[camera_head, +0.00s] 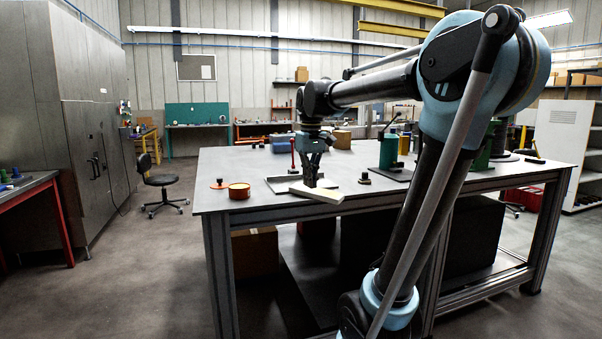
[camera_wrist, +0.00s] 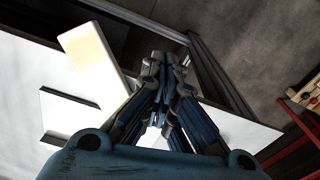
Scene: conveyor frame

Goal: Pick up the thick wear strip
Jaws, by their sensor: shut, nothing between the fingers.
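A pale cream strip, which looks like the thick wear strip (camera_head: 328,196), lies near the front edge of the workbench. Its right end reaches close to that edge. In the wrist view the strip (camera_wrist: 92,52) is a thick cream bar left of my fingers, its lower end partly hidden behind them. My gripper (camera_head: 311,184) points down at the strip in the head view. In the wrist view my gripper (camera_wrist: 165,60) has its fingertips together, with nothing between them. The fingers are beside the strip; I cannot tell whether they touch it.
A shallow grey frame (camera_head: 279,186) lies beside the strip on the workbench (camera_head: 240,165). The bench's left part is mostly clear.

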